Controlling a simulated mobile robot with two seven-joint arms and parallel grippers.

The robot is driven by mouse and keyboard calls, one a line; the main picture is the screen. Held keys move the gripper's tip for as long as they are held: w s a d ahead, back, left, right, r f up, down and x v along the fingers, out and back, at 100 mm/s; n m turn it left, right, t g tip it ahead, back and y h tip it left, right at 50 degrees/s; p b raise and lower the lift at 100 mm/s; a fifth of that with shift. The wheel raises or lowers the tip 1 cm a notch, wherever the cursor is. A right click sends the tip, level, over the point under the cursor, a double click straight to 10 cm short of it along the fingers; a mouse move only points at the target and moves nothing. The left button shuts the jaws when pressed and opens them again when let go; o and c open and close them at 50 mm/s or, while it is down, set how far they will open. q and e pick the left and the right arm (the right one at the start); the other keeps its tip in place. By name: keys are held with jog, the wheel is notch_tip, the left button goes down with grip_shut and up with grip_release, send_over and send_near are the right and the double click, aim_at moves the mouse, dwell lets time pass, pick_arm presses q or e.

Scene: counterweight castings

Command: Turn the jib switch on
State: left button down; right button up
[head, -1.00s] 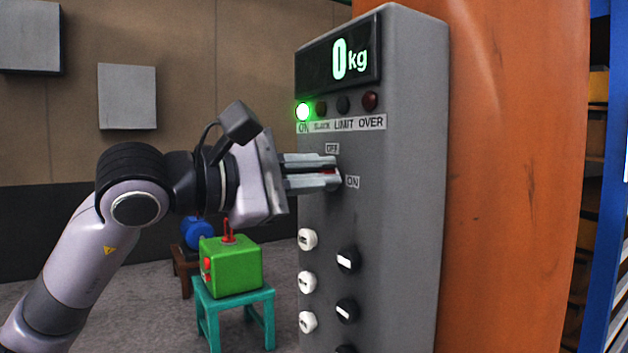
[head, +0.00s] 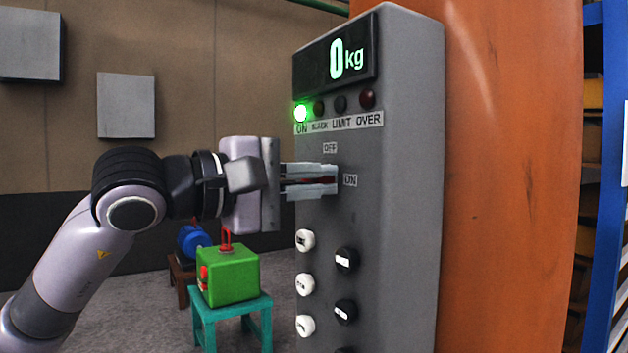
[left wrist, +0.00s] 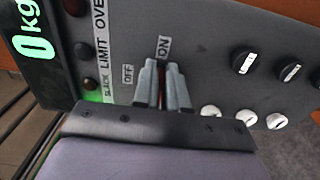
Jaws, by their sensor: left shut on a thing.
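The jib switch (head: 318,181) is a red handle on the front of a grey control box (head: 395,200), between an OFF label above and an ON label to the right. My left gripper (head: 334,180) is shut on it, and the fingers hide most of the handle. In the left wrist view, the fingers (left wrist: 163,90) close on the switch, with OFF to the left and ON just beyond the tips. The handle's exact angle is hard to see. A green lamp (head: 301,112) marked ON is lit, and the display (head: 338,58) reads 0 kg. My right gripper is not in view.
White knobs (head: 305,240) and black knobs (head: 346,260) sit on the box below the switch. An orange column (head: 510,180) stands behind the box. A green box (head: 232,276) rests on a teal stool (head: 232,304) below my left arm.

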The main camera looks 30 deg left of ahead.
pick_arm(q)
jog(key=c, duration=1.2)
grip_release()
jog(key=b+v, duration=0.1)
jog(key=v, duration=0.6)
